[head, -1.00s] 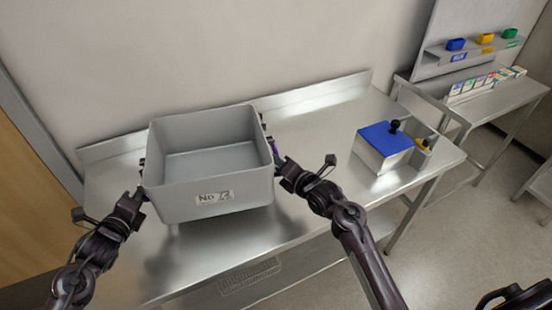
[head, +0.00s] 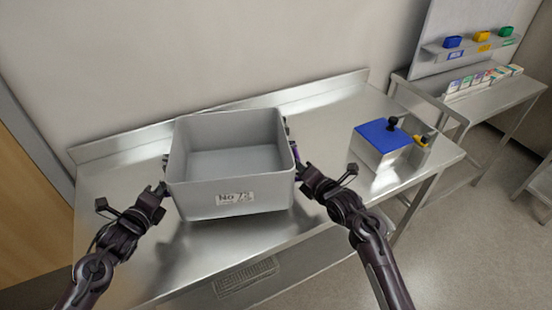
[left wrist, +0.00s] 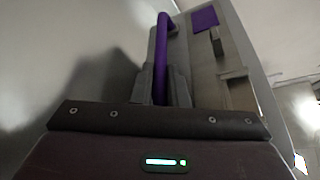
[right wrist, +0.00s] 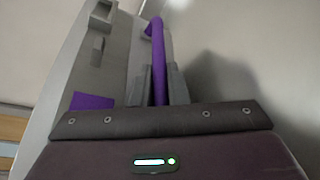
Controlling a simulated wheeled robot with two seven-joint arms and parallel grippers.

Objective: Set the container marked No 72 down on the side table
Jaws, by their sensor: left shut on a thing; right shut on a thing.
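The grey container (head: 232,192) is an open, empty bin with a white label (head: 235,197) on its front reading No 72. It is over the steel table (head: 115,240); I cannot tell whether its base touches the top. My left gripper (head: 164,186) is shut on the purple handle (left wrist: 161,65) at its left side. My right gripper (head: 300,172) is shut on the purple handle (right wrist: 158,60) at its right side. The container looks about level. Its underside is hidden.
A steel box with a blue lid (head: 384,133) and black knob stands on the table to the right. A second steel table (head: 495,98) with small boxes and coloured bins above stands at the back right. The table's left part is clear.

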